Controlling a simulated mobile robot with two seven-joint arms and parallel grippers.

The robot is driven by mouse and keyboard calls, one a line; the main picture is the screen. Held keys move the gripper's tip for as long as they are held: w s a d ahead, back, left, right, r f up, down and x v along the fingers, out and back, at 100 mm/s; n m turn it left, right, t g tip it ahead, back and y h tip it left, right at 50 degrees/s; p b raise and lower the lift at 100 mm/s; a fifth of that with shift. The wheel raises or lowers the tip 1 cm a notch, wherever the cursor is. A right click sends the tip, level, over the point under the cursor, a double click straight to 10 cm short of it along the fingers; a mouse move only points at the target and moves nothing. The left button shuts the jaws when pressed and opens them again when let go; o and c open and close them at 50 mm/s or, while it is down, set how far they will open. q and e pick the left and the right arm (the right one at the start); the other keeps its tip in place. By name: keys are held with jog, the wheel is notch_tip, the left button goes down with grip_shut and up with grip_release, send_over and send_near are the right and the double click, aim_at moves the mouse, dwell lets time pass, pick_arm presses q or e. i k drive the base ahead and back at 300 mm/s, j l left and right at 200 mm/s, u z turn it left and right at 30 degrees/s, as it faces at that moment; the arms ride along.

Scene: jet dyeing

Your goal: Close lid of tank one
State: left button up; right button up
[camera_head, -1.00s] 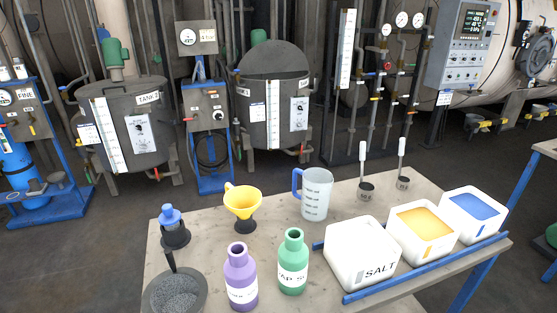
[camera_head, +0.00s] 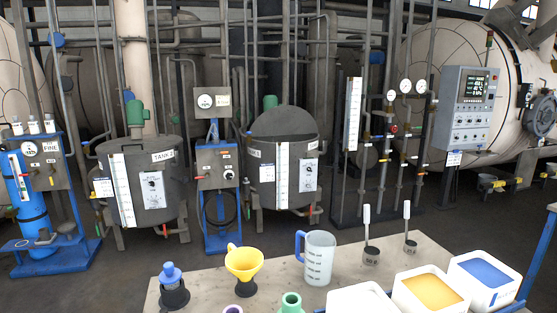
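Two dark grey tanks stand behind the table. The right tank (camera_head: 266,180) has its round lid (camera_head: 283,122) tilted up at the back, so its top is open. A pale label on its left side is too small to read. The left tank (camera_head: 130,205) has a "TANK" label whose number I cannot read clearly, and its top looks covered. A green motor (camera_head: 136,112) sits above it. Neither of my grippers is in view.
A table (camera_head: 330,293) in front carries a yellow funnel (camera_head: 243,262), a measuring jug (camera_head: 319,258), bottles, scoops and white bins. A blue-framed control stand (camera_head: 216,170) is between the tanks. Dark floor lies between table and tanks.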

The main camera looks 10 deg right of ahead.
aim_at(283, 120)
jog(key=u, duration=1.2)
jog(key=j+u, duration=0.2)
jog(key=i+j, duration=0.1)
jog(key=j, duration=0.25)
jog(key=i+j+u, duration=0.1)
jog(key=j, duration=0.25)
jog(key=i+j+u, duration=0.1)
jog(key=i+j+z, duration=0.1)
jog(key=i+j, duration=0.75)
jog(key=j, duration=0.15)
jog(key=i+z, duration=0.45)
jog(key=i+j+z, duration=0.15)
jog(key=i+z, duration=0.35)
jog(key=i+j+z, duration=0.1)
jog(key=i+z, duration=0.25)
jog(key=i, duration=1.1)
jog(key=i+z, duration=0.25)
jog(key=i, duration=0.4)
jog(key=i+j+z, duration=0.25)
jog(key=i, duration=0.35)
jog(key=i+l+z, duration=0.15)
jog(key=i+z, duration=0.95)
jog(key=k+l, duration=0.05)
jog(key=k, duration=0.05)
